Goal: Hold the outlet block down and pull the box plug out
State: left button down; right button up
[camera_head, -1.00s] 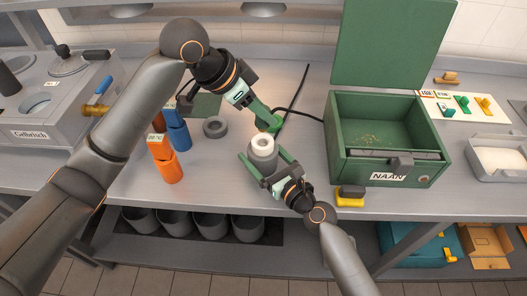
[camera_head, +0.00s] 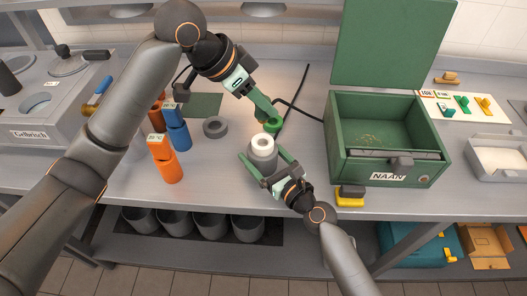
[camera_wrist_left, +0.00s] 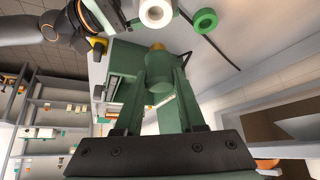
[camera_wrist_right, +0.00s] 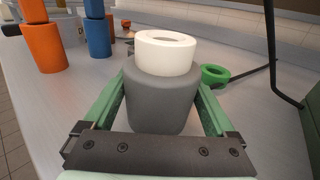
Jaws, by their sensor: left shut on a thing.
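The grey round block (camera_head: 263,158) with a white ring on top stands upright on the counter; I take it for the outlet block. My right gripper (camera_wrist_right: 162,95) has one finger on each side of it, apparently touching. My left gripper (camera_head: 270,112) is above the counter behind the block. In the left wrist view it is shut on a green round piece (camera_wrist_left: 159,78) with a brownish end, apparently the plug. A green ring (camera_wrist_right: 214,75) with a dark hole and a black cord (camera_wrist_right: 250,70) lies behind the grey block.
The open green NAAN box (camera_head: 420,165) stands at the right, and a dark cable (camera_head: 305,113) arcs from it. Orange (camera_head: 169,170) and blue (camera_head: 179,136) cups stand left of the block. A flat grey ring (camera_head: 215,127) lies behind.

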jog(key=shift+o, duration=0.6)
jog(key=v, duration=1.2)
pick_arm(q)
jog(key=shift+s, duration=0.1)
pick_arm(e)
jog(key=shift+d, duration=0.1)
